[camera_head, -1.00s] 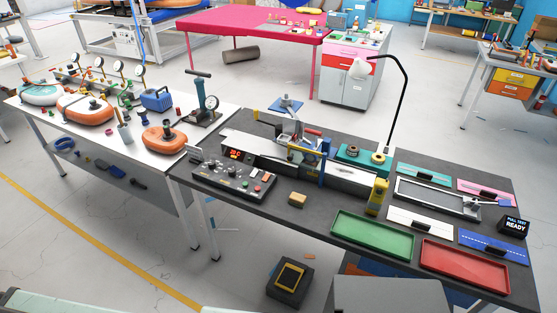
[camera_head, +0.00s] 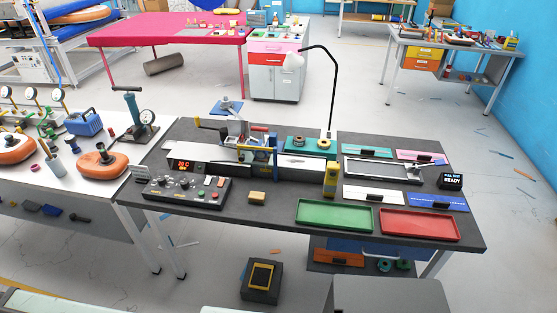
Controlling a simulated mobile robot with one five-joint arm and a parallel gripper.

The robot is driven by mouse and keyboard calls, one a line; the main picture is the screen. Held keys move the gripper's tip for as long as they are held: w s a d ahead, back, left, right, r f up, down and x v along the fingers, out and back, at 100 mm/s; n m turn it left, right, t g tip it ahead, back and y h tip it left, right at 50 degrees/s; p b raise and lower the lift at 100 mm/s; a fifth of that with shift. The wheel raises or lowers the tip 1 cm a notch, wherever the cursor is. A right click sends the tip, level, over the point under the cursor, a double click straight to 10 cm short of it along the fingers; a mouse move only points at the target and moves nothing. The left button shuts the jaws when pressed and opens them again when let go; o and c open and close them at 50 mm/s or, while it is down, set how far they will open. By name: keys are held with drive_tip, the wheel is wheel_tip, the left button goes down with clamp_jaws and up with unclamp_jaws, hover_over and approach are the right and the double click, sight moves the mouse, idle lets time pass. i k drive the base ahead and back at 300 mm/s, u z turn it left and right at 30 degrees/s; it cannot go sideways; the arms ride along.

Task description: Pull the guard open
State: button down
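A long grey bench machine (camera_head: 190,154) stands on the dark workbench, with a red lit display (camera_head: 184,165) at its left. A metal clamp-like head with a red handle (camera_head: 259,128) and a blue upright frame (camera_head: 275,148) sits at its middle. A yellow upright part (camera_head: 331,178) stands at its right end. I cannot tell for sure which of these parts is the guard, or whether it is open. A control box (camera_head: 187,191) with knobs and buttons lies in front. My gripper is not in view.
The dark workbench (camera_head: 285,208) also holds a green tray (camera_head: 335,216), a red tray (camera_head: 419,225), a tan block (camera_head: 257,197) and a black lamp (camera_head: 335,85). A white table (camera_head: 75,187) adjoins at left. A black pedal-like box (camera_head: 261,281) lies on the floor in front.

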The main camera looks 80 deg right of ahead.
sight(241, 158)
drive_tip(key=z, duration=0.4)
drive_tip(key=k, duration=0.9)
drive_tip(key=z, duration=1.75)
drive_tip(key=i, duration=0.5)
